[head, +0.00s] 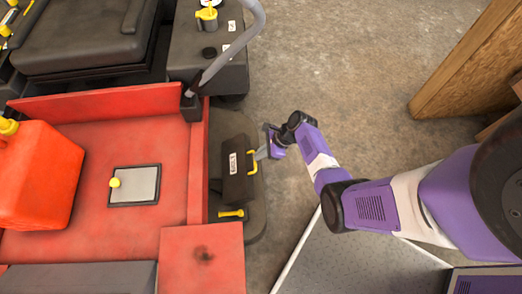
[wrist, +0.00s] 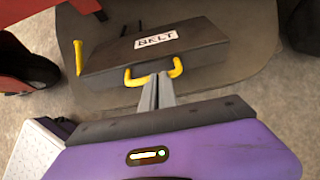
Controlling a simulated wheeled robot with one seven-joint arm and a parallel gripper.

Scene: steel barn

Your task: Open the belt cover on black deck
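The belt cover (head: 236,176) is a dark box-like lid with a white label, on the black deck (head: 221,128) beside the red machine body. Its label reads BELT in the wrist view (wrist: 187,54). It looks closed, lying flat. A yellow handle (head: 252,160) is on its near side; the handle also shows in the wrist view (wrist: 176,67). My gripper (head: 260,153) is at the handle, coming from the right. In the wrist view its two grey fingers (wrist: 157,78) lie close together at the middle of the handle bar. The fingers hide the middle of the bar.
A yellow latch-like piece (head: 231,214) lies on the deck beside the cover; it also shows in the wrist view (wrist: 78,58). A grey curved rail (head: 236,46) rises behind. A red fuel can (head: 36,175) stands left. A wooden post (head: 467,62) is at right; concrete floor lies between.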

